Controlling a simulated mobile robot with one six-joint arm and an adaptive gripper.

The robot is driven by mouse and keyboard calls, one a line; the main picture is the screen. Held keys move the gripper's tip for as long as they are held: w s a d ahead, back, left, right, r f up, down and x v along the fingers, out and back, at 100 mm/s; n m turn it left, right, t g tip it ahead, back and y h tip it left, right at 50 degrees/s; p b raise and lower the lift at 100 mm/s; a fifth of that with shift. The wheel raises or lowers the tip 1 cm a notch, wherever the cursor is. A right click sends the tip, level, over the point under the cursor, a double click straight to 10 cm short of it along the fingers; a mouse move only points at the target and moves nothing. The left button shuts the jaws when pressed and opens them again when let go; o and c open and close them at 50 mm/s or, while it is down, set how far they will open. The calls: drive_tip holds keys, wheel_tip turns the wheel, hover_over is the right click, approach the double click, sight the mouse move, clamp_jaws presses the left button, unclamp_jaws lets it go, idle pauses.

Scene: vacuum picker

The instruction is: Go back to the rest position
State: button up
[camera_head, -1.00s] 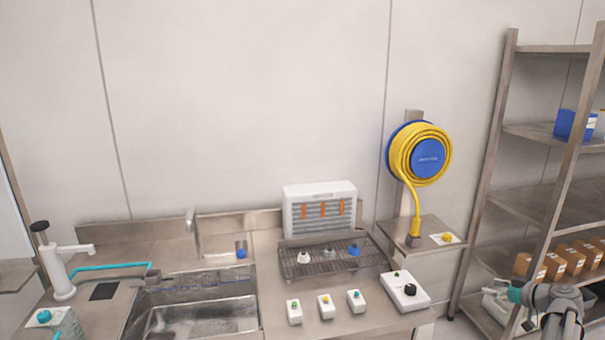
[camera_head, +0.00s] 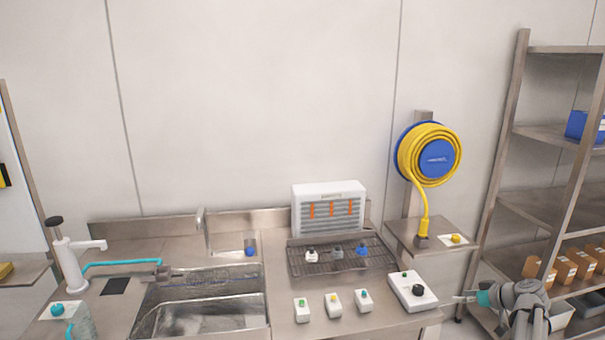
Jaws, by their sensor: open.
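My gripper (camera_head: 462,298) shows small at the lower right, in front of the shelving rack and just right of the counter's end. It points left toward the white box with the black knob (camera_head: 413,291), which stands on the counter's right end. Its jaws are open and I see nothing held between them. The grey arm with a teal band behind it is bent and partly cut off by the bottom edge.
A steel counter (camera_head: 283,325) with a sink (camera_head: 205,315) runs along the wall. A drying rack (camera_head: 300,268) holds several small items before a white heater-like unit (camera_head: 328,207). A yellow hose reel (camera_head: 428,155) hangs above a small shelf. A shelving rack (camera_head: 515,140) stands right.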

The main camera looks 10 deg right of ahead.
drive_tip(key=s+a+f+m+g+h, duration=0.1)
drive_tip(key=s+a+f+g+h, duration=0.1)
drive_tip(key=a, duration=1)
drive_tip(key=s+a+f+m+g+h, duration=0.1)
drive_tip(key=s+a+f+g+h, duration=0.1)
drive_tip(key=a, duration=1)
drive_tip(key=s+a+f+m+g+h, duration=0.2)
drive_tip(key=s+a+g, duration=0.3)
drive_tip(key=a, duration=0.8)
drive_tip(key=shift+s+f+g+p, duration=0.3)
drive_tip(key=shift+f+p, duration=0.15)
drive_tip(key=shift+f, duration=0.3)
